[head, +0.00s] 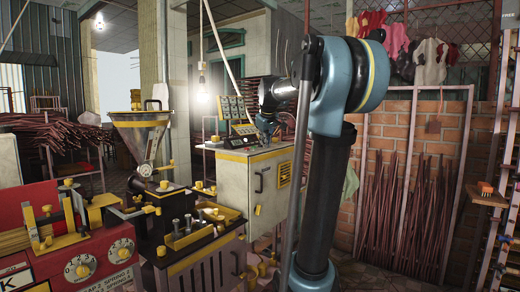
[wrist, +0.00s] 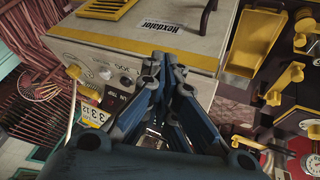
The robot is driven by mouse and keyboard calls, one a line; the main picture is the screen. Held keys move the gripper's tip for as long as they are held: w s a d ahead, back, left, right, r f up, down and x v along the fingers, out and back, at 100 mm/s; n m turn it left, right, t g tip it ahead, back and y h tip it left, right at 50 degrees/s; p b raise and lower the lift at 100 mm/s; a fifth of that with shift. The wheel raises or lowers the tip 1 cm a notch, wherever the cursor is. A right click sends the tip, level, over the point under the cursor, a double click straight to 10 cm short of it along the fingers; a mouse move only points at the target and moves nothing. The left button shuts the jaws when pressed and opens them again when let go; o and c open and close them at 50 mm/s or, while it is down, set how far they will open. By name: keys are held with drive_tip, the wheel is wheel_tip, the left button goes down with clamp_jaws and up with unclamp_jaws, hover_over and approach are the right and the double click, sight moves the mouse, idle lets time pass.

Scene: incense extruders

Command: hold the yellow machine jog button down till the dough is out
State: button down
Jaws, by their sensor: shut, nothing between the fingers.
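A pale cabinet with yellow trim (head: 257,172) stands in the middle of the head view, with a sloped control box (head: 240,128) on top. My gripper (head: 266,132) is low over the cabinet top, beside that box. In the wrist view its fingers (wrist: 168,62) are shut and empty, in front of a pale panel with knobs (wrist: 104,74); contact cannot be told. The extruder with a brass hopper (head: 140,120) and yellow parts stands left of the cabinet. I cannot make out which control is the jog button; my fingers may cover it. No dough can be made out.
A red machine with dials (head: 82,267) stands at the front left. A lit bulb (head: 202,82) hangs above the machines. Incense sticks (head: 65,138) lie on racks behind, and long sticks (head: 405,215) lean on the brick wall at right.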

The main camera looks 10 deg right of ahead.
sight(260, 146)
drive_tip(key=w+r+n+t, duration=0.1)
drive_tip(key=w+r, duration=0.3)
drive_tip(key=w, duration=0.4)
drive_tip(key=w+r+n+t, duration=0.1)
drive_tip(key=w+r, duration=0.4)
drive_tip(key=w, duration=0.3)
drive_tip(key=shift+w+a, duration=0.25)
drive_tip(key=shift+a, duration=0.1)
drive_tip(key=shift+f, duration=0.15)
drive_tip(key=shift+f, duration=4.3)
drive_tip(key=shift+f, duration=0.1)
drive_tip(key=shift+s+f, duration=0.1)
drive_tip(key=shift+f, duration=0.15)
drive_tip(key=shift+f, duration=0.5)
idle(0.8)
